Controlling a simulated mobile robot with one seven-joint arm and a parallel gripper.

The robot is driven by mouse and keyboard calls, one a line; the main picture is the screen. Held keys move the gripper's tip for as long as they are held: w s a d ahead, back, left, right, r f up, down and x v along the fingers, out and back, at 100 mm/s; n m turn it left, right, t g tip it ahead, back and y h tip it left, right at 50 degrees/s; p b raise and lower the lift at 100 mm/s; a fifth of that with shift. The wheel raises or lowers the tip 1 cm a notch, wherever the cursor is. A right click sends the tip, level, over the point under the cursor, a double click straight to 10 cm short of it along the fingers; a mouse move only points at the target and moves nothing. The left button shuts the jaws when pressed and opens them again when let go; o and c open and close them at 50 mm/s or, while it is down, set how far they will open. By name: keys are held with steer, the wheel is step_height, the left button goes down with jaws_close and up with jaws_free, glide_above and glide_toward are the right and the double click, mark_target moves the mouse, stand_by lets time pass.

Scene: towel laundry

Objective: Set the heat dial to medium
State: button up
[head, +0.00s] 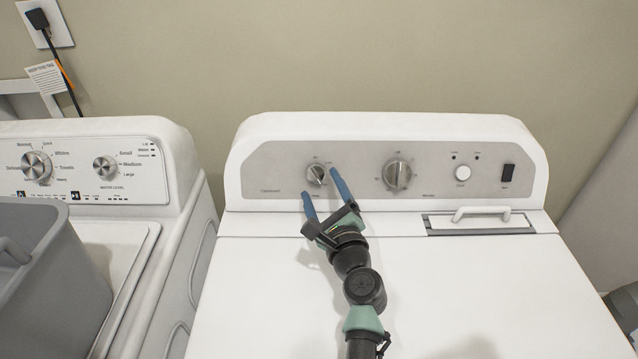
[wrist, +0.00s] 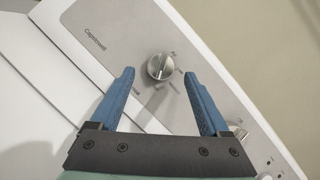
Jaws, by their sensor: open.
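The left, smaller silver dial (head: 317,174) is on the grey panel of the right-hand machine. Small labels ring it, too small to read, so I cannot tell its setting. In the wrist view the dial (wrist: 161,66) shows a ridge across its face, just beyond the fingertips. My gripper (head: 319,182) is open, with one blue finger on each side of the dial in the head view. In the wrist view my gripper (wrist: 158,73) is empty, and a gap shows between each finger and the dial.
A larger dial (head: 397,173), a white round button (head: 463,173) and a black switch (head: 507,172) are further right on the panel. A lint-slot handle (head: 481,213) sits on the top. A washer (head: 110,170) with a grey basket (head: 50,275) stands left. The machine top is otherwise clear.

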mark_target(319, 175)
steer(key=shift+x, duration=1.3)
jaws_close()
steer(key=shift+d+n+b, duration=0.1)
steer(key=shift+n+b, duration=0.2)
steer(key=shift+n, duration=0.1)
steer(key=n+g+y, duration=0.1)
steer(key=n, duration=0.1)
steer(key=n+g, duration=0.1)
steer(key=n, duration=0.1)
steer(key=shift+w+d+r+n+y, duration=0.1)
steer(key=shift+d+r+n+y, duration=0.1)
steer(key=shift+r+n+y, duration=0.15)
steer(key=n+g, duration=0.1)
steer(key=n, duration=0.1)
steer(key=n+g, duration=0.2)
steer(key=n, duration=0.1)
steer(key=shift+w+d+r+n+y, duration=0.1)
steer(key=shift+n+y, duration=0.15)
steer(key=shift+y, duration=0.1)
